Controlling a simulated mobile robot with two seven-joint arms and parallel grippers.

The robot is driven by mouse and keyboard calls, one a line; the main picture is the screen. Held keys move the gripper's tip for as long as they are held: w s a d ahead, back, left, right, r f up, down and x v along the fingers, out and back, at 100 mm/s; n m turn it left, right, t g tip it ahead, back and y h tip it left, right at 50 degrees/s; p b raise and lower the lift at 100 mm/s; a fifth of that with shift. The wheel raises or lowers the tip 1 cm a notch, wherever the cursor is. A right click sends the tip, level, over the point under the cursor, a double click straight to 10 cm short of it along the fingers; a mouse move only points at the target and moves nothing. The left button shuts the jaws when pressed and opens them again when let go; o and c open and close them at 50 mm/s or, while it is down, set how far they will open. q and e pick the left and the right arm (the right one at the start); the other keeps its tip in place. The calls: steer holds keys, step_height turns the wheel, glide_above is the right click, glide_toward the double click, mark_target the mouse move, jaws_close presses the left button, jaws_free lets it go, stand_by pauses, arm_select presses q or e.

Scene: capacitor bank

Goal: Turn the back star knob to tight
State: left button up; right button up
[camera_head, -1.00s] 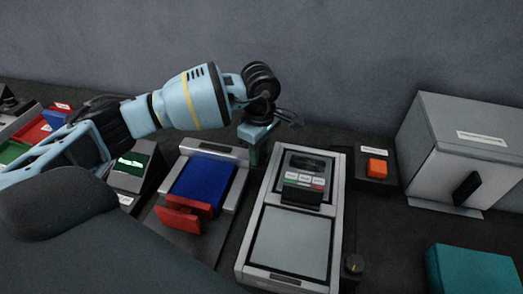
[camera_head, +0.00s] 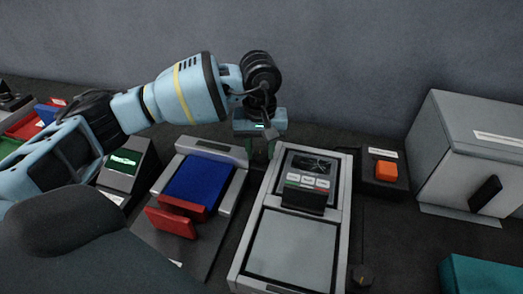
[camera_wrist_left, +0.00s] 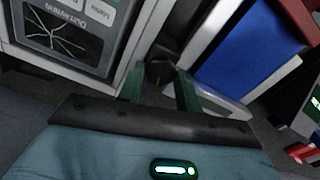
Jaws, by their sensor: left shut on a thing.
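The back star knob shows in the left wrist view as a small dark knob (camera_wrist_left: 158,72) between my fingertips. In the head view it is hidden by my gripper and the device. My left gripper (camera_head: 271,149) points down behind the upper left corner of the grey panel device. Its green fingers (camera_wrist_left: 159,90) are shut on the knob, one on each side. Which way the knob is set cannot be read. My right gripper is in neither view.
The grey panel device (camera_head: 234,262) stands close to my fingers. A blue block with red handle (camera_head: 171,222) is to its left. An orange button box (camera_head: 386,169) and grey cabinet (camera_head: 456,147) are right. A small dark knob (camera_head: 361,276) sits at the front. A wall rises behind.

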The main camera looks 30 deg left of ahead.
mark_target(260, 155)
arm_select(q)
steer(key=shift+m+b, duration=0.35)
steer(key=shift+m, duration=1.25)
steer(key=o, duration=1)
steer(key=shift+r+b, duration=0.35)
steer(key=shift+r, duration=3.6)
